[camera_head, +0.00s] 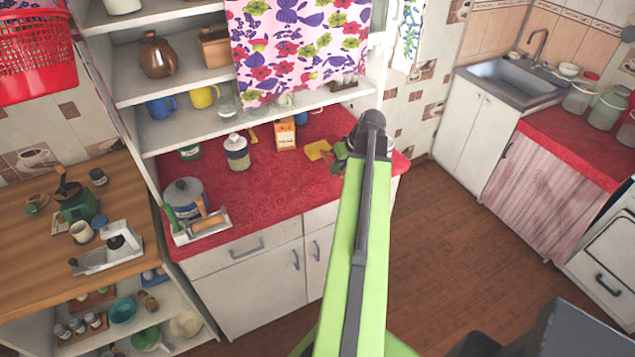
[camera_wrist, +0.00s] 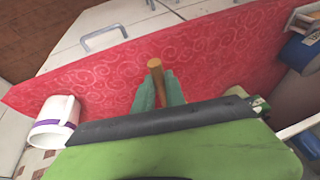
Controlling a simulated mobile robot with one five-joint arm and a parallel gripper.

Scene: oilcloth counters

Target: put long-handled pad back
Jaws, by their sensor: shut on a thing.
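In the wrist view my gripper (camera_wrist: 158,92) has its green fingers shut on a wooden handle (camera_wrist: 155,64), taken as that of the long-handled pad. The handle's round end sticks out past the fingertips, over the red counter. The pad end is not clear there, hidden behind my gripper's body. In the head view my green arm reaches over the counter's right part and mostly hides my gripper. A flat yellow piece (camera_head: 317,150) shows just left of it; I cannot tell whether it belongs to the held handle.
The red counter (camera_head: 270,185) carries an orange-white box (camera_head: 285,134), a jar (camera_head: 236,152), a grey pot (camera_head: 184,192) and a rolling pin (camera_head: 208,224). A white cup with a purple band (camera_wrist: 55,122) stands close to my gripper. Shelves (camera_head: 190,128) overhang the counter's back. The counter's middle front is clear.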

